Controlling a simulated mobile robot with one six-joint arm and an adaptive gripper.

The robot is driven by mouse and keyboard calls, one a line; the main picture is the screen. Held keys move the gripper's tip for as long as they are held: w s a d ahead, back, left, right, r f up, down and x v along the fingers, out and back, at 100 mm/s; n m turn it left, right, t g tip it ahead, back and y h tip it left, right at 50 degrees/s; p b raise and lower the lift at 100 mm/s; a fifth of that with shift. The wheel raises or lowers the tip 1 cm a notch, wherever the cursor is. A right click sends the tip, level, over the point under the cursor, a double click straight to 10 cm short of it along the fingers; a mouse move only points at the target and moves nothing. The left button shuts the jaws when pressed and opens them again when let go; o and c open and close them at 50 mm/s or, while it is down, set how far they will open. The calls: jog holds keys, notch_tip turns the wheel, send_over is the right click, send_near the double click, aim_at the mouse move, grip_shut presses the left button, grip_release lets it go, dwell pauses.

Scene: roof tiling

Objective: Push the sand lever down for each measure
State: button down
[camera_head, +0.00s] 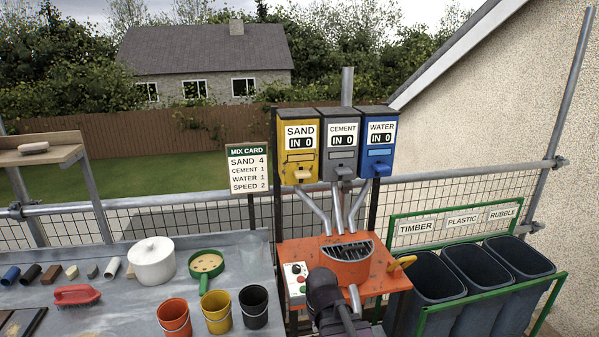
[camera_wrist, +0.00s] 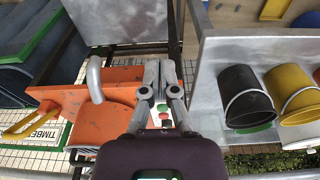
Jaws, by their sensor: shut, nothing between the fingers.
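The yellow sand dispenser (camera_head: 299,140) hangs at the left of a row of three, with its counter reading IN 0. Its yellow sand lever (camera_head: 299,175) sticks out near the bottom. The grey cement dispenser (camera_head: 340,140) and the blue water dispenser (camera_head: 377,140) beside it also read IN 0. In the wrist view my gripper (camera_wrist: 160,68) is shut and empty, above the orange mixer (camera_wrist: 120,105). In the head view my arm reaches up in front of the mixer (camera_head: 376,277), below the dispensers, and the fingertips cannot be made out. The sand lever does not show in the wrist view.
The mix card (camera_head: 248,168) reads sand 4, cement 1, water 1, speed 2. Metal chutes run from the dispensers to the mixer. A control panel (camera_head: 295,282) sits on its left. Buckets (camera_head: 216,311) stand on the bench at left; bins (camera_head: 430,275) stand at right.

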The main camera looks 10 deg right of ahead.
aim_at(303, 174)
jog(key=w+d+r+t+p, duration=0.1)
jog(key=w+r+t, duration=0.25)
jog(key=w, duration=0.35)
jog(key=w+d+r+t+h+p, duration=0.1)
jog(key=w+r+t, duration=0.25)
jog(key=w, duration=0.35)
jog(key=w+d+r+t, duration=0.2)
jog(key=w+r+t, duration=0.15)
jog(key=w, duration=0.35)
jog(key=w+r+t+p, duration=0.1)
jog(key=w+r+t, duration=0.1)
jog(key=r, duration=0.4)
jog(key=w+r+t, duration=0.3)
jog(key=r+t, duration=0.1)
jog(key=r, duration=0.2)
jog(key=w+r+t+y+p, duration=0.1)
jog(key=w+r+t, duration=0.2)
jog(key=r, duration=0.4)
jog(key=shift+t+p, duration=0.35)
jog(key=shift+t, duration=0.1)
jog(key=shift+w, duration=0.1)
